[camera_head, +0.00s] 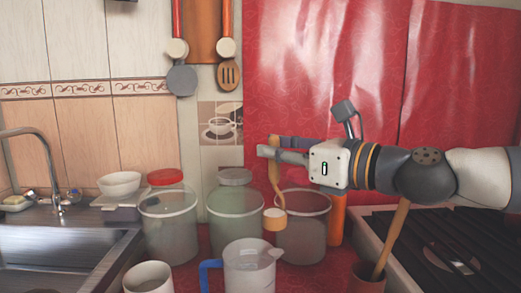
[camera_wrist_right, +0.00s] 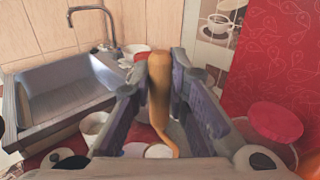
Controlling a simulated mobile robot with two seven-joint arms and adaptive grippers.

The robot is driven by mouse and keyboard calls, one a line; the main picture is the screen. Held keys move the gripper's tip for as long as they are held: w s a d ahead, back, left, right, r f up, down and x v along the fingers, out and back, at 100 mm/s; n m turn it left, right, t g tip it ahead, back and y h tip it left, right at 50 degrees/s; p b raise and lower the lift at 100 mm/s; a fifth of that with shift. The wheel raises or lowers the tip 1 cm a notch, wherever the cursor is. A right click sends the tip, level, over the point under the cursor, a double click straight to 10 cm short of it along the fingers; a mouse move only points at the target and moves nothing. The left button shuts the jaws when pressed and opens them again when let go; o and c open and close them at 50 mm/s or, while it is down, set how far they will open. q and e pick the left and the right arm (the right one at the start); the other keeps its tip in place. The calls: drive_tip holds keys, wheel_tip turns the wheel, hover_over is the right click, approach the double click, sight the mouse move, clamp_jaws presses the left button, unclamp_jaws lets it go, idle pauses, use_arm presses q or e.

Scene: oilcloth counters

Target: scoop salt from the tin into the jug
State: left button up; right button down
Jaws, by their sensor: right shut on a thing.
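My right gripper (camera_head: 270,149) comes in from the right and is shut on the upright handle of an orange-tan scoop (camera_head: 275,188). The handle also shows between the fingers in the right wrist view (camera_wrist_right: 159,95). The scoop's cup hangs low, in front of a canister and a little above and right of the jug (camera_head: 248,268). Its inside looks pale; I cannot tell whether it holds salt. The jug is clear with a blue handle on its left. No tin is clearly marked as salt among the canisters. My left gripper is out of view.
A white mug (camera_head: 148,278) stands left of the jug. The sink (camera_head: 55,250) is at left, the stove (camera_head: 450,245) at right. A pot with a wooden handle (camera_head: 367,278) stands front right.

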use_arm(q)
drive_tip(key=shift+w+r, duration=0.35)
use_arm(e)
drive_tip(key=s+a+f+n+h, duration=0.1)
drive_tip(key=a+f, duration=0.3)
drive_tip(key=shift+s+a+g, duration=0.2)
drive_tip(key=shift+a+g, duration=0.05)
drive_tip(key=shift+g, duration=0.05)
